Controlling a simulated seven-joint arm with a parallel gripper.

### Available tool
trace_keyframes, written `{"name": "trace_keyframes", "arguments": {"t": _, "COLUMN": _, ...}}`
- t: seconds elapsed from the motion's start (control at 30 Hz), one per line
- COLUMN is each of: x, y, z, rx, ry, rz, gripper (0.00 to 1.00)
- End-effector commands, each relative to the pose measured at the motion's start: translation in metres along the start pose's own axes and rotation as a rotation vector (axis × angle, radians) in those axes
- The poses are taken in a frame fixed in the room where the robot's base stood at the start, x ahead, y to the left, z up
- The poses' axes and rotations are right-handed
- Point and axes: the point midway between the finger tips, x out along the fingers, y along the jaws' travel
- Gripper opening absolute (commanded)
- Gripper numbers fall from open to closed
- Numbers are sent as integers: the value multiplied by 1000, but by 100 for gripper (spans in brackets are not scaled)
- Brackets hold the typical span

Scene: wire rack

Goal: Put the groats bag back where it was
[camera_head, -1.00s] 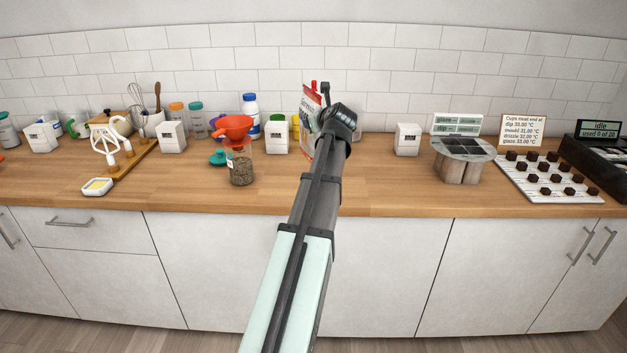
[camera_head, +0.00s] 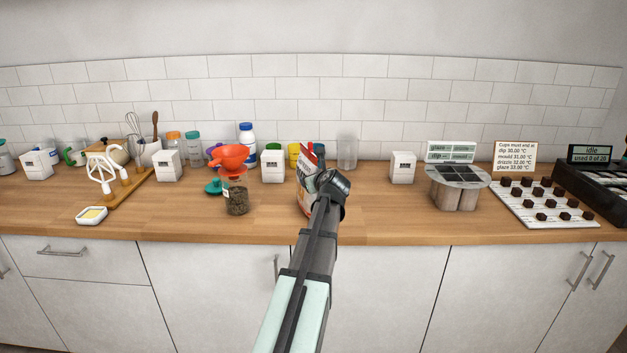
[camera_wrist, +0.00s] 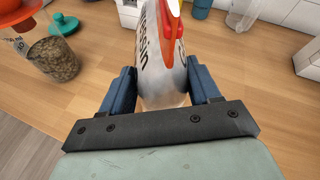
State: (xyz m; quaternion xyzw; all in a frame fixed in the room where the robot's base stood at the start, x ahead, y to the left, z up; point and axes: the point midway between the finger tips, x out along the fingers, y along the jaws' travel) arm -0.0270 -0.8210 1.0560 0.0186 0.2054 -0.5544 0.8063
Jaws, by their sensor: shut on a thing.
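The groats bag (camera_head: 305,172) is a pale upright bag with a red top, above the middle of the counter. In the wrist view the bag (camera_wrist: 160,70) shows dark lettering, only partly readable, and a red clip at its top. My gripper (camera_wrist: 165,90) is shut on the bag, one blue finger on each side. In the head view my gripper (camera_head: 325,190) covers part of the bag. I cannot tell whether its base touches the counter.
A jar of grain (camera_head: 237,201) with an orange funnel (camera_head: 229,157) stands left of the bag. White boxes (camera_head: 272,167) (camera_head: 402,168) and a clear container (camera_head: 347,152) stand behind. A metal pot-like stand (camera_head: 457,187) is to the right. Counter between bag and stand is clear.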

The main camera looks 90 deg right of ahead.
Motion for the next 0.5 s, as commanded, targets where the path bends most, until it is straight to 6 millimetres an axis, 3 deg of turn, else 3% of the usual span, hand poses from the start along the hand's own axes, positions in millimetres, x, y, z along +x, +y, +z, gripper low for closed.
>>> {"name": "trace_keyframes", "arguments": {"t": 0.37, "x": 1, "y": 1, "z": -4, "rx": 0, "ry": 0, "rz": 0, "gripper": 0}}
{"name": "trace_keyframes", "arguments": {"t": 0.4, "x": 1, "y": 0, "z": -3, "rx": 0, "ry": 0, "rz": 0, "gripper": 65}}
{"name": "trace_keyframes", "arguments": {"t": 0.5, "x": 1, "y": 0, "z": -3, "rx": -1, "ry": 0, "rz": 0, "gripper": 75}}
